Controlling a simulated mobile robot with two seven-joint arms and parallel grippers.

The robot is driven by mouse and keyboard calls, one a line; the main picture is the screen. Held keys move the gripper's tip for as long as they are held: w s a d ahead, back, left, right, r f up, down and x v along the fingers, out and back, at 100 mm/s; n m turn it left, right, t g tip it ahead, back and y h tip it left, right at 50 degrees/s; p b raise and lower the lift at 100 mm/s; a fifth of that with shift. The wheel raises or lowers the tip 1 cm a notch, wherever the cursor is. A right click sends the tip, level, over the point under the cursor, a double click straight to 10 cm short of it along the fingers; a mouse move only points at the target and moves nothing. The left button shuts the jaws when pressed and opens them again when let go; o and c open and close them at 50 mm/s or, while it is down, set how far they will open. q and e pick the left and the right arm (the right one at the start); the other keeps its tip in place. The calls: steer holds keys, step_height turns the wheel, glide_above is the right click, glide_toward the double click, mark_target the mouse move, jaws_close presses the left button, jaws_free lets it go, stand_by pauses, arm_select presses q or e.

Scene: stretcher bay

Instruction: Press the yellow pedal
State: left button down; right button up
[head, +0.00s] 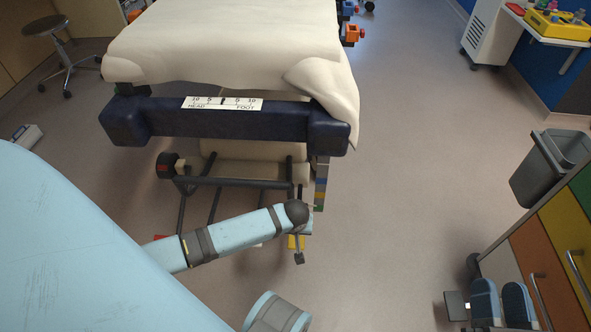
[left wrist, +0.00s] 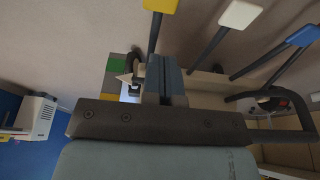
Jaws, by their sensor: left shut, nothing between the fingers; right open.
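The yellow pedal (head: 291,242) is low under the near end of the stretcher, partly covered by dark parts in the head view. In the left wrist view the yellow pedal (left wrist: 162,5) is cut by the top edge, its dark lever running toward my fingers. My left gripper (left wrist: 166,72) is shut and empty, close to that lever; contact cannot be told. In the head view my left gripper (head: 306,227) is small, just by the yellow pedal and partly hidden by my arm. My right gripper (head: 501,300) is open and empty at the lower right, far from the pedals.
A white pedal (left wrist: 241,13) and a blue pedal (left wrist: 303,35) are beside the yellow one. The stretcher (head: 225,123) stands above. A drawer cart (head: 545,255) with a grey bin (head: 548,168) is near my right gripper. Floor right of the stretcher is clear.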

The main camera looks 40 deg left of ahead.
arm_select(q)
steer(key=b+x, duration=0.2)
steer(key=x, duration=0.2)
steer(key=b+x, duration=0.2)
steer(key=x, duration=0.2)
steer(key=b+x, duration=0.3)
steer(key=x, duration=0.1)
steer(key=shift+s+f, duration=0.25)
steer(key=shift+f, duration=0.05)
steer(key=shift+f+b, duration=0.45)
steer(key=shift+f, duration=0.2)
arm_select(e)
step_height(320, 180, down, 8)
steer(key=w+n+g, duration=0.1)
steer(key=n+g, duration=0.1)
steer(key=shift+w+f+g, duration=0.15)
steer(key=shift+f+g, duration=0.1)
steer(key=shift+g, duration=0.05)
